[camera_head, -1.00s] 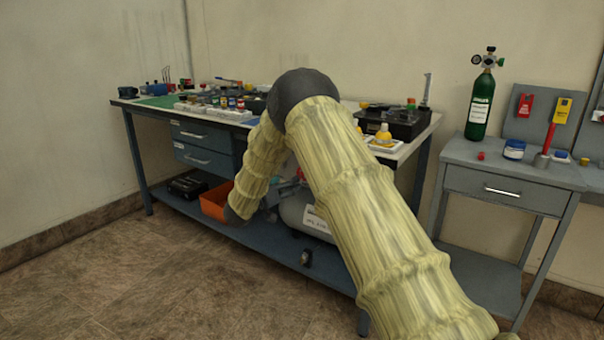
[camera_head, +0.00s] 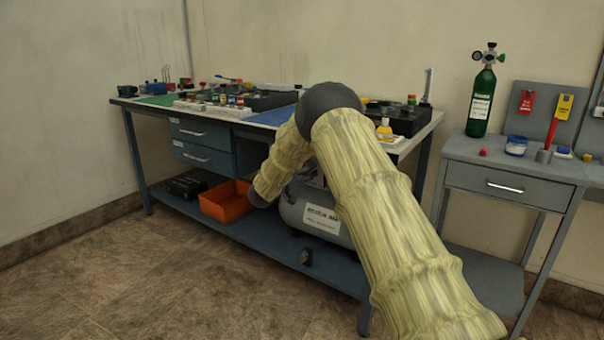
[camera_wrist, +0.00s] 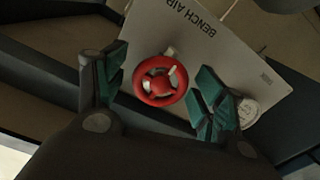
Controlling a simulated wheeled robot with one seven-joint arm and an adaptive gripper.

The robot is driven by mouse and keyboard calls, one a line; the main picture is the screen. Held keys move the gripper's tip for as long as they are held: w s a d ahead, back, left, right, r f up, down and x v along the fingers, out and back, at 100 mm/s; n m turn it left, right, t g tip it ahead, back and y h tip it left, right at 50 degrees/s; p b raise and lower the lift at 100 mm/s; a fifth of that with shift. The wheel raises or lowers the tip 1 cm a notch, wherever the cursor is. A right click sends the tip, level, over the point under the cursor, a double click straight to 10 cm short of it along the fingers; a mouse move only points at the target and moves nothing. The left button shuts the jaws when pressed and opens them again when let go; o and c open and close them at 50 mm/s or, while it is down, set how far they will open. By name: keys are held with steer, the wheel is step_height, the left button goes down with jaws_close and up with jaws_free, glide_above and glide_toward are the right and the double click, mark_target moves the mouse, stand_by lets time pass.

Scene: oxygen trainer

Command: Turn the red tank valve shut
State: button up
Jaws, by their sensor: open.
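The red tank valve (camera_wrist: 160,81) is a round spoked handwheel in the wrist view. It lies between the two green-padded fingers of my gripper (camera_wrist: 160,88), which is open, with a gap between the wheel and each finger. How far the fingertips are from the wheel in depth I cannot tell. Behind the wheel is a pale plate (camera_wrist: 215,45) marked "BENCH AIR". In the head view the grey tank (camera_head: 318,217) lies on the lower shelf under the bench. My arm hides the valve and my gripper there.
A round gauge (camera_wrist: 248,112) sits close to the right finger. An orange bin (camera_head: 227,203) stands on the lower shelf (camera_head: 262,243) left of the tank. The workbench top above holds many small items. A green cylinder (camera_head: 481,103) stands on the right-hand table. The floor in front is clear.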

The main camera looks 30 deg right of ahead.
steer(key=c, duration=1)
